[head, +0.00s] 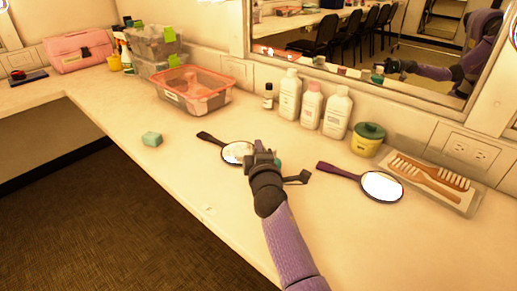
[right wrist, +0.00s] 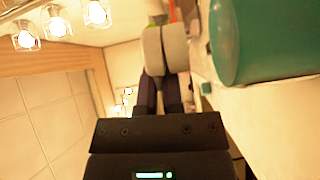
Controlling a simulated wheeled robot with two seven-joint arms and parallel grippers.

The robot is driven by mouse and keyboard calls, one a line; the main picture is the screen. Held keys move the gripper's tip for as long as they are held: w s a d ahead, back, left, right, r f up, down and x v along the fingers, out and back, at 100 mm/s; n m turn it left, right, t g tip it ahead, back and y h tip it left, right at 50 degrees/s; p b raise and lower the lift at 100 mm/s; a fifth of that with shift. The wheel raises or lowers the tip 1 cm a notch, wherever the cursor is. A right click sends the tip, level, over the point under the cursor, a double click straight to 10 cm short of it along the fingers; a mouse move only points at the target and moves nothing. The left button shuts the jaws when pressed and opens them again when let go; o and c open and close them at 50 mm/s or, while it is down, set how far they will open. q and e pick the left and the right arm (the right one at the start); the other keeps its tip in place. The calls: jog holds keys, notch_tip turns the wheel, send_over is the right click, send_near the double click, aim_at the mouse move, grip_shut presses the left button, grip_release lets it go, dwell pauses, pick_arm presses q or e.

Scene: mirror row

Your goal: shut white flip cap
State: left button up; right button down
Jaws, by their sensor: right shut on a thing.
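My right gripper (head: 262,158) is low over the middle of the counter, its fingers close together. In the right wrist view the gripper (right wrist: 164,50) has pale grey, rounded shapes at its fingertips, pressed side by side; what is between them is hidden. A teal rounded container (right wrist: 265,40) is close by at upper right there, and a bit of teal (head: 279,162) shows beside the gripper in the head view. I cannot make out a white flip cap for certain. Three white bottles stand by the wall: one (head: 289,94), a pink-capped one (head: 311,106) and a third (head: 337,112). My left gripper is not in view.
Two hand mirrors (head: 238,152) (head: 381,186) lie left and right of the gripper. A yellow jar with a green lid (head: 367,145), a comb tray (head: 462,207), a small dark-capped bottle (head: 268,97), a clear bin (head: 199,97) and a teal block (head: 152,139) are around.

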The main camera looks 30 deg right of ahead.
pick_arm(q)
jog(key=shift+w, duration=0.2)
pick_arm(e)
jog(key=c, duration=0.8)
grip_release()
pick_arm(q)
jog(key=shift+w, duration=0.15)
pick_arm(e)
jog(key=shift+o, duration=0.2)
jog(key=shift+s, duration=0.1)
pick_arm(q)
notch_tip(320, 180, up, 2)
jog(key=p, duration=0.2)
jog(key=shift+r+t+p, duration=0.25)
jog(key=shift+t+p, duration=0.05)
pick_arm(e)
jog(key=v, duration=0.7)
jog(key=shift+s, duration=0.2)
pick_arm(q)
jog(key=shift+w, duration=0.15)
